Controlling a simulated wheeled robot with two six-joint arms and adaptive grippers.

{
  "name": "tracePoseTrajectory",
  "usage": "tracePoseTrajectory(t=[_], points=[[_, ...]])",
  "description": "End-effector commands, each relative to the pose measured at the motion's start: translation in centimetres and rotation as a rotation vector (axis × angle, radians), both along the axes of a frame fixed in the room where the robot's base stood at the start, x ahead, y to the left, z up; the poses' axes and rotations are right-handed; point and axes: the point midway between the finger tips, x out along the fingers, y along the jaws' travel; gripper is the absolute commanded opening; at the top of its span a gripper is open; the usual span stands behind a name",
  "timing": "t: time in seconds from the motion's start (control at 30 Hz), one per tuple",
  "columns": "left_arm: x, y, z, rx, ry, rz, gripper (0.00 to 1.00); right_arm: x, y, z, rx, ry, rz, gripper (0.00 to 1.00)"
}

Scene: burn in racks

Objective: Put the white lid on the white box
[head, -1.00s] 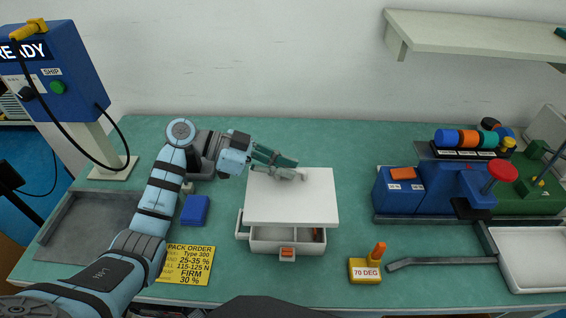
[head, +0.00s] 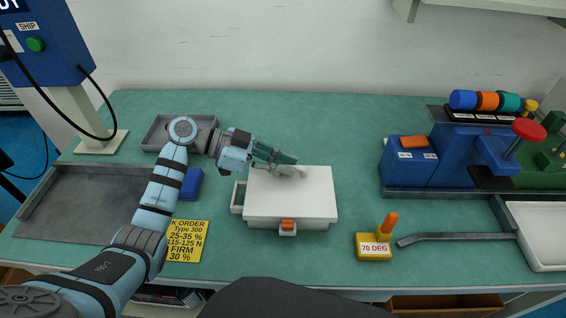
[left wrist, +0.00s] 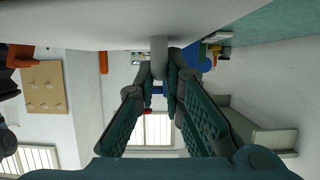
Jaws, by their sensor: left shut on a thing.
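The white lid (head: 290,200) lies flat over the white box (head: 285,225) in the middle of the table in the head view. The lid hides the box's inside; the box's front wall with an orange latch (head: 288,225) and a handle at its left side show below it. My left gripper (head: 291,169) is at the lid's back part, shut on its small grip. In the left wrist view the fingers (left wrist: 161,82) pinch a pale post (left wrist: 158,58) under a broad white surface. My right gripper is not in view.
A blue block (head: 192,184) and a yellow order card (head: 187,241) lie left of the box, beside grey trays (head: 90,170). A yellow 70 DEG block (head: 374,246) and a grey bar (head: 455,238) lie to the right. Blue equipment (head: 410,165) stands further right.

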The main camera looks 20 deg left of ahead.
Motion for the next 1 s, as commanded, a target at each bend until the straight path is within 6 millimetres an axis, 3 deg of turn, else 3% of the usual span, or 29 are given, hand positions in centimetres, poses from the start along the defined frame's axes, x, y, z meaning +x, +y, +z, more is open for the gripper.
tracePoseTrajectory(t=[0.57,0.6,0.73,1.0], points=[[0.00,0.00,-0.28,0.000,0.000,0.000,0.00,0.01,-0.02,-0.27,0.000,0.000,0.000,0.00],[0.00,0.00,-0.26,0.000,0.000,0.000,0.12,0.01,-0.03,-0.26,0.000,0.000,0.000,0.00],[0.00,0.00,-0.23,0.000,0.000,0.000,0.33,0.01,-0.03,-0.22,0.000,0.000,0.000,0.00],[-0.01,0.04,-0.23,0.000,0.000,0.000,0.33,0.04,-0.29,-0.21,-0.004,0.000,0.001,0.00]])
